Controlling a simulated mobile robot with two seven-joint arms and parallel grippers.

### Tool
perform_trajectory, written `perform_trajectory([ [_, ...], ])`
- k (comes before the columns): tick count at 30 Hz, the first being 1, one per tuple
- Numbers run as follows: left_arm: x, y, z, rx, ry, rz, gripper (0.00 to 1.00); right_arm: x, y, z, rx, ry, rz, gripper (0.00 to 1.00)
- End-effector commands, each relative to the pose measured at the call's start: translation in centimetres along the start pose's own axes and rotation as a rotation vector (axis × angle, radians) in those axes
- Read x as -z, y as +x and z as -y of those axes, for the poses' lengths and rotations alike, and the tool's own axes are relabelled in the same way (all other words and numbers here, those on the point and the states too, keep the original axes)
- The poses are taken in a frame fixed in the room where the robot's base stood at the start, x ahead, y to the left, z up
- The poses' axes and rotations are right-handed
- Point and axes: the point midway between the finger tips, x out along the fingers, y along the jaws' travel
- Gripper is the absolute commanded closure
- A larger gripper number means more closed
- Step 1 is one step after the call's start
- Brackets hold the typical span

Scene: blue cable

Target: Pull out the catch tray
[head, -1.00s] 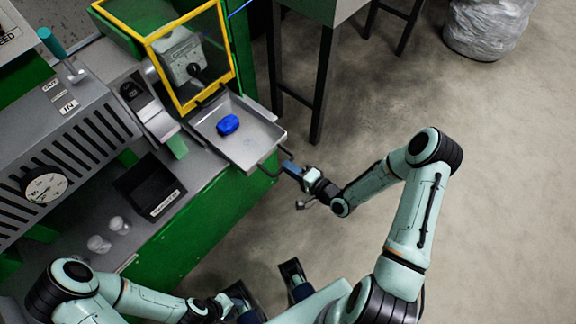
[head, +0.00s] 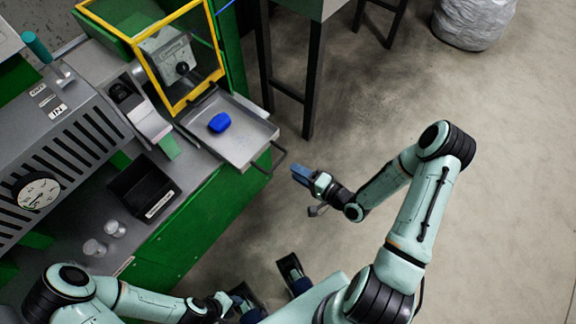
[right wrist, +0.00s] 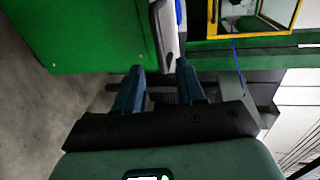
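The catch tray (head: 245,148) is a shallow grey metal tray sticking out below the yellow-framed window of the green machine. A blue piece (head: 219,122) lies in it. A dark loop handle (head: 277,163) is on its outer edge. My right gripper (head: 297,172) is just right of the handle, apart from it. In the right wrist view its two blue fingers (right wrist: 160,78) are spread with nothing held; the tray's pale edge (right wrist: 166,35) shows beyond them. My left gripper (head: 243,300) is low in the head view, away from the tray, its fingers unclear.
The green machine has a black bin (head: 146,187), two small clear cups (head: 105,237) and a gauge (head: 37,193) on its left. A dark-legged table (head: 312,80) stands behind the tray.

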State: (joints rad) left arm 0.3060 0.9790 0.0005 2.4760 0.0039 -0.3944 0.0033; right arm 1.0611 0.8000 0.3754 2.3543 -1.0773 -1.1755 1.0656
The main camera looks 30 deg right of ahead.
Motion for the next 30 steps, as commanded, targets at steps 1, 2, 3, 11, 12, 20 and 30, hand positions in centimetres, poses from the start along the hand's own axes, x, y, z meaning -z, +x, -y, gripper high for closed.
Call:
perform_trajectory([
  [1, 0.0, -0.1, 0.0, 0.000, 0.000, 0.001, 0.61, 0.1, -1.3, 0.0, -0.004, 0.000, -0.004, 0.61],
  [2, 0.0, -0.1, 0.0, 0.000, 0.000, 0.001, 0.61, 0.1, -1.9, 0.0, -0.004, 0.002, -0.004, 0.61],
  [3, -0.1, -0.1, 0.0, 0.000, 0.000, 0.002, 0.61, 0.1, -2.8, 0.0, -0.003, 0.001, -0.005, 0.61],
  [11, -0.1, -0.2, 0.0, 0.001, 0.000, 0.003, 0.61, 0.1, -6.5, 0.0, -0.002, -0.001, -0.002, 0.61],
  [12, -0.1, -0.2, 0.0, 0.001, 0.000, 0.004, 0.61, 0.1, -6.8, 0.0, -0.001, -0.001, -0.001, 0.61],
  [20, -0.1, -0.2, 0.0, 0.001, -0.001, 0.004, 0.61, 0.0, -7.2, 0.0, 0.001, 0.000, 0.001, 0.61],
  [30, -0.1, -0.2, 0.0, 0.001, -0.001, 0.004, 0.61, 0.0, -7.1, 0.0, 0.000, 0.000, 0.001, 0.61],
])
